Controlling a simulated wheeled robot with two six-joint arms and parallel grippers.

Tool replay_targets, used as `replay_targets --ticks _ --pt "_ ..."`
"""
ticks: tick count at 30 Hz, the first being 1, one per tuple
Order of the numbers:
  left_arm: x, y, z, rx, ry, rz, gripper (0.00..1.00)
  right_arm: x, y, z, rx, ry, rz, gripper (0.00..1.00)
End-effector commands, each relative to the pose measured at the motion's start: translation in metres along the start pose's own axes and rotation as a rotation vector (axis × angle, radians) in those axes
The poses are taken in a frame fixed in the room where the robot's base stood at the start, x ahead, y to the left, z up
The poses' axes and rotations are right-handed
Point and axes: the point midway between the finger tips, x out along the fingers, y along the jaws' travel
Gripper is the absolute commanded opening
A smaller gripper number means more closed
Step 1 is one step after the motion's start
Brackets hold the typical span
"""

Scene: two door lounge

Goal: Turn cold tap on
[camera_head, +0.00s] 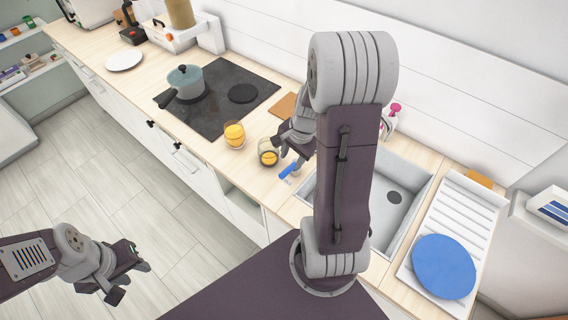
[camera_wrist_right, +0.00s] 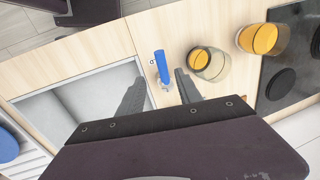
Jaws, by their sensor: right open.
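The blue tap handle (camera_head: 288,171) stands on the counter by the left edge of the sink (camera_head: 404,196), partly behind my right gripper. In the right wrist view the blue handle (camera_wrist_right: 161,66) shows beyond and between the two finger tips, with a small metallic base under it. I cannot tell whether the fingers touch it. My right gripper (camera_head: 290,160) is open, and its fingers also show in the right wrist view (camera_wrist_right: 160,88). My right arm hides part of the sink, and the spout is not visible. My left gripper (camera_head: 130,280) is open and empty over the floor.
Two glasses with orange contents (camera_head: 234,135) (camera_head: 268,154) stand close left of the handle. A pot (camera_head: 185,80) sits on the black hob (camera_head: 225,112). A blue plate (camera_head: 443,267) lies on the draining rack (camera_head: 462,209) at right. Floor at left is clear.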

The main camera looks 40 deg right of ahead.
Motion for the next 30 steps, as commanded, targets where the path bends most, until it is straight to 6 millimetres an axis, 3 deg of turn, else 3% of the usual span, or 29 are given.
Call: replay_targets --ticks 5,16,27,28,30 --pt "0.002 0.000 0.000 0.000 0.000 0.000 0.36 0.009 0.001 0.000 0.000 -0.002 0.002 0.41" --pt "0.021 0.000 0.002 0.000 0.000 0.000 0.36 0.082 0.001 0.000 -0.001 -0.002 0.002 0.41" --pt "0.023 -0.001 0.002 0.000 0.000 0.000 0.36 0.091 0.000 0.000 0.000 0.001 0.000 0.41" --pt "0.023 -0.001 0.002 0.000 0.000 0.000 0.36 0.091 0.000 0.000 0.000 0.001 0.000 0.39" --pt "0.023 0.000 0.002 0.000 0.000 0.000 0.36 0.091 0.000 0.000 0.000 0.001 0.000 0.19"
